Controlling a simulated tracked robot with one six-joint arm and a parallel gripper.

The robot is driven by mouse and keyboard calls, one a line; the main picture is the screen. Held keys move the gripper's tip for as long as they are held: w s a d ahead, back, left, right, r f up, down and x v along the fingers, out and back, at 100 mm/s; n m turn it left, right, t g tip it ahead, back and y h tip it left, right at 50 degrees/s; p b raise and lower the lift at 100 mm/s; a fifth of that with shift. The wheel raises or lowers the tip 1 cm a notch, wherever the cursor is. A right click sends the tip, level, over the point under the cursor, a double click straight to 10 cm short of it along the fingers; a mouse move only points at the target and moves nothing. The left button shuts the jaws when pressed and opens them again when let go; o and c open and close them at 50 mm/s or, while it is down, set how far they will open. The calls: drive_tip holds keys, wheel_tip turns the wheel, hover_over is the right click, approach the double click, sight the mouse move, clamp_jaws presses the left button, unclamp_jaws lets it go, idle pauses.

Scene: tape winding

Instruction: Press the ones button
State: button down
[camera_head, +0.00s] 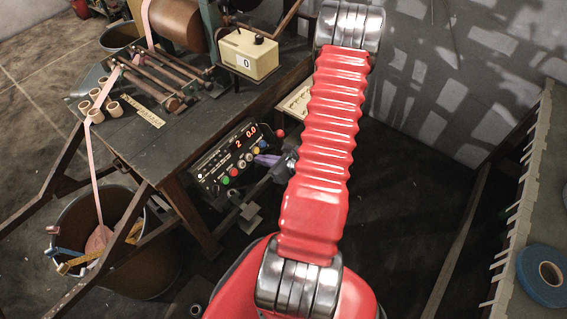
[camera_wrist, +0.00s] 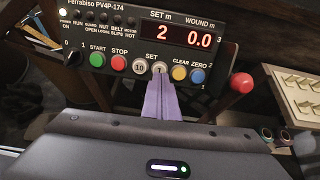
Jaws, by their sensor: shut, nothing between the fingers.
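The control panel (camera_wrist: 75,35) fills the upper wrist view, labelled Ferrabiso PV4P-174. Its display (camera_wrist: 180,34) reads SET 2 and WOUND 0.0. The white ones button (camera_wrist: 159,67), marked 1, sits under SET, right of the white 10 button (camera_wrist: 139,66). My gripper (camera_wrist: 159,80) is shut and empty, its purple fingertips right at the lower edge of the ones button. I cannot tell whether they touch it. In the head view the panel (camera_head: 207,166) sits below the bench's front edge, with my purple gripper (camera_head: 266,160) in front of it.
Near the ones button are the yellow CLEAR button (camera_wrist: 179,73), blue ZERO button (camera_wrist: 198,76), red STOP button (camera_wrist: 119,62) and green START button (camera_wrist: 97,59). A red ball knob (camera_wrist: 241,83) stands at the panel's right. The workbench (camera_head: 140,135) holds rollers and a cream counter box (camera_head: 248,54).

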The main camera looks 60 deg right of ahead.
drive_tip(key=v, duration=0.9)
drive_tip(key=shift+s+r, duration=0.15)
drive_tip(key=shift+s, duration=0.15)
drive_tip(key=shift+w+d, duration=0.1)
drive_tip(key=shift+d, duration=0.05)
idle(2.1)
